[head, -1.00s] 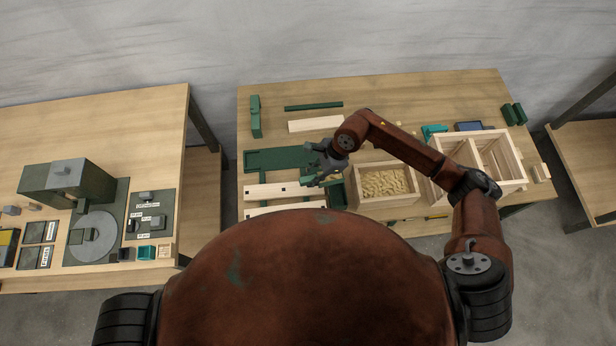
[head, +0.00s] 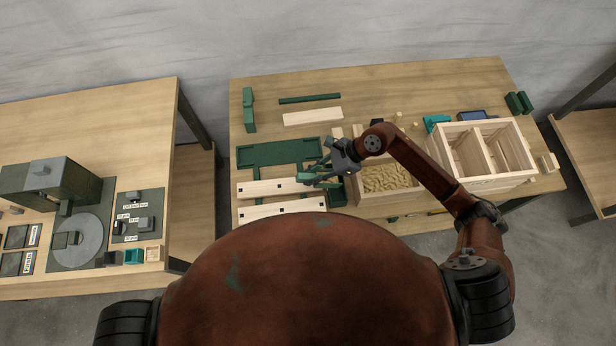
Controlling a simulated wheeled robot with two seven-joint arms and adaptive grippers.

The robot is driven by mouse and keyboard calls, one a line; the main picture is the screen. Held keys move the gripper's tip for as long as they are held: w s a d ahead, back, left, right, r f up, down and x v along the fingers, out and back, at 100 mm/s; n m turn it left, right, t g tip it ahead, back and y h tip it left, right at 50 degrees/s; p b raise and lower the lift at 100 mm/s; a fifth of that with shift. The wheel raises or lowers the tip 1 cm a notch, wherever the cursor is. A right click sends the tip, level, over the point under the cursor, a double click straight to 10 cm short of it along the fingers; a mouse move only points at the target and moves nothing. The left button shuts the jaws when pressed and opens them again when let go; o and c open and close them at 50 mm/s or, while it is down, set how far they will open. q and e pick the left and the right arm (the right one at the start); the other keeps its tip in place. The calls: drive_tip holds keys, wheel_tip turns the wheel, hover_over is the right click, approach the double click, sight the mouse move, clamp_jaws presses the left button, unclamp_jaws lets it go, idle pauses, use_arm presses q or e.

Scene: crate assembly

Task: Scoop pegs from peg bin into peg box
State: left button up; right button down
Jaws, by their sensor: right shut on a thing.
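The peg bin (head: 392,198) is an open wooden box on the right-hand table, partly filled with many small tan pegs (head: 388,178). My right gripper (head: 322,172) is just left of the bin, above the table. It is shut on a green thing (head: 318,169), small and partly hidden by the fingers; I cannot tell its full shape. A dark green box (head: 337,196) stands against the left side of the bin, partly under my gripper; it may be the peg box, and its inside is hidden. My left gripper is not in view.
A wooden crate with compartments (head: 487,183) stands right of the bin. Pale slats (head: 275,188) and a green fixture (head: 262,154) lie left of my gripper. Loose small blocks lie behind the bin. A second table (head: 90,115) with a dark machine is at the left.

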drive_tip(key=shift+w+a+r, duration=0.15)
drive_tip(key=shift+a+r, duration=0.05)
drive_tip(key=shift+r, duration=0.15)
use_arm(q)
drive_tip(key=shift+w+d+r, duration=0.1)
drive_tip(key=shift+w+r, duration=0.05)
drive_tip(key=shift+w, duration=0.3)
use_arm(e)
drive_tip(key=shift+d+y+b, duration=0.25)
drive_tip(key=shift+y+b, duration=0.05)
drive_tip(key=shift+b, duration=0.35)
drive_tip(key=shift+d+r+y+b, duration=0.2)
drive_tip(key=shift+r+y+b, duration=0.3)
drive_tip(key=shift+b, duration=0.45)
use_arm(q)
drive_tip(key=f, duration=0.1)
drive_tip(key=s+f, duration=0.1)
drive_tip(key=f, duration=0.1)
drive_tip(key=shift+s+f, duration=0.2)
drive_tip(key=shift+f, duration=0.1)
use_arm(e)
drive_tip(key=shift+r, duration=0.15)
